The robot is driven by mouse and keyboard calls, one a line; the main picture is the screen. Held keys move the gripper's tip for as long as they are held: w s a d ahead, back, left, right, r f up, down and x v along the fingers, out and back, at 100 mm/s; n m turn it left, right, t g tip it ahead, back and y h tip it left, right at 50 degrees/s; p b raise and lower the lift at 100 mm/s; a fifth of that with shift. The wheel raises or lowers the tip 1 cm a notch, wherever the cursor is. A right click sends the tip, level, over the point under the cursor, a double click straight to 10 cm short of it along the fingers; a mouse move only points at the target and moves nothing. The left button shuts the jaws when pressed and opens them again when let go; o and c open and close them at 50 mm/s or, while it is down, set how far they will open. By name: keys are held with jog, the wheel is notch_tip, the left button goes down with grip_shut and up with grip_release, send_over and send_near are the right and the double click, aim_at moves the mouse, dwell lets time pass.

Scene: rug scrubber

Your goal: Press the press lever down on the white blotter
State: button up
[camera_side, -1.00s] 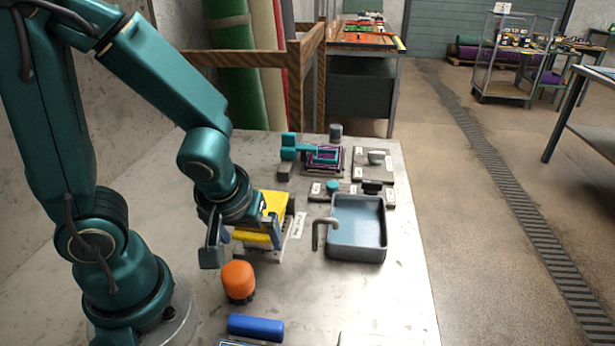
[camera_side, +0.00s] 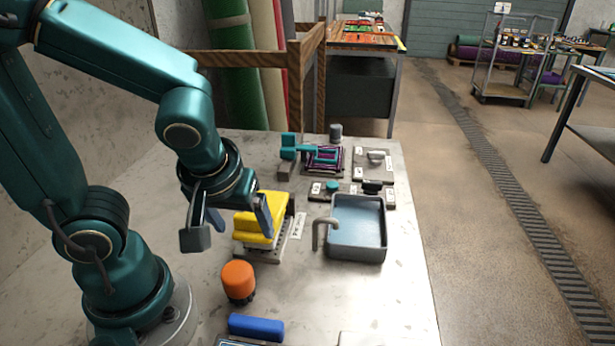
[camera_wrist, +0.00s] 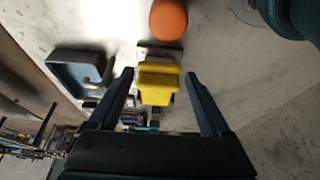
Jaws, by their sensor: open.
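The yellow block (camera_side: 258,222), which looks like the press lever, sits over a pale grey-white slab (camera_side: 258,252) on the bench. I cannot tell how far the lever is down, or whether the slab is the white blotter. My gripper (camera_side: 232,238) is open and empty, at the left of the yellow block and apparently above it. In the wrist view my gripper (camera_wrist: 159,75) has its two fingers on either side of the yellow block (camera_wrist: 158,84), with gaps on both sides. Whether a finger touches it is unclear.
An orange-topped knob (camera_side: 238,281) and a blue roll (camera_side: 256,326) lie nearer the camera. A grey-blue basin (camera_side: 357,228) with a tap stands to the right. Bare bench surrounds the orange knob.

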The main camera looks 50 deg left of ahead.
jog(key=shift+s+a, duration=0.1)
jog(key=shift+s, duration=0.15)
jog(key=c, duration=0.5)
jog(key=shift+s+r+m+g, duration=0.25)
jog(key=shift+m+g, duration=0.15)
jog(key=shift+m, duration=0.1)
jog(key=c, duration=0.5)
jog(key=w+r+g+h, duration=0.1)
jog(key=r, duration=0.2)
jog(key=w+r+g, duration=0.1)
jog(key=r, duration=0.3)
jog(key=w+r+g+h, duration=0.1)
jog(key=r, duration=0.2)
jog(key=shift+w+a+r+m+g+h, duration=0.1)
jog(key=shift+a+r+m+g+h, duration=0.05)
jog(key=shift+r+m+g+h, duration=0.2)
grip_shut()
notch_tip(320, 180, up, 3)
jog(key=n+h, duration=0.2)
send_over(252, 217)
jog(key=w+a, duration=0.2)
jog(key=shift+y, duration=0.25)
jog(key=f, duration=0.4)
jog(key=s+d+f, duration=0.1)
jog(key=f, duration=0.8)
jog(key=shift+s+d+f, duration=0.3)
jog(key=shift+s, duration=0.05)
